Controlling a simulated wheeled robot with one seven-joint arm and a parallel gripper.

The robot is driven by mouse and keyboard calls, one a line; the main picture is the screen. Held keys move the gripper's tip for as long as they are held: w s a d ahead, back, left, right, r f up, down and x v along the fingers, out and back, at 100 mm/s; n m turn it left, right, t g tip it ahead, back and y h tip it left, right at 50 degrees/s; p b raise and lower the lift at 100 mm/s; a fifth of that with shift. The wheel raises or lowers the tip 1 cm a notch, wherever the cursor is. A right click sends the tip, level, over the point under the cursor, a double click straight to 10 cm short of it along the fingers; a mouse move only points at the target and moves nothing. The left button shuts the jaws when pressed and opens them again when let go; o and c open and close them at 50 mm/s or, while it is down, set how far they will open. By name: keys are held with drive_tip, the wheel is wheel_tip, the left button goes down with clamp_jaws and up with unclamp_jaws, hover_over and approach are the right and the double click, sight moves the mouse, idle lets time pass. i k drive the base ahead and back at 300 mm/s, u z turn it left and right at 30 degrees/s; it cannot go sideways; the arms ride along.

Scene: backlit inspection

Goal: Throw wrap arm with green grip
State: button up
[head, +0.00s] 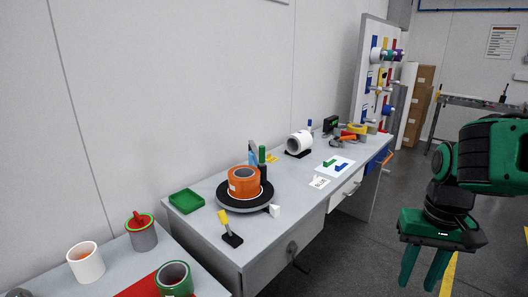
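An upright green grip (262,154) on a dark stem stands just behind an orange roll (236,181) on the bench; it looks like the wrap arm's grip, though its lower part is hidden. The roll sits on a round black turntable (228,203). A blue upright piece (252,152) stands beside the green grip, to its left. My gripper (418,283) hangs at the lower right over the floor, fingers pointing down and spread with nothing between them. It is well apart from the bench and the green grip.
A yellow-handled lever (224,219) on a black base and a white block (274,211) stand near the turntable. A green tray (185,202) lies to its left. A white roll (299,142) stands farther back. A crank (293,250) is on the bench front. Floor before the bench looks clear.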

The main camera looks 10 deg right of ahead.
sight(256, 153)
drive_tip(key=i, duration=1)
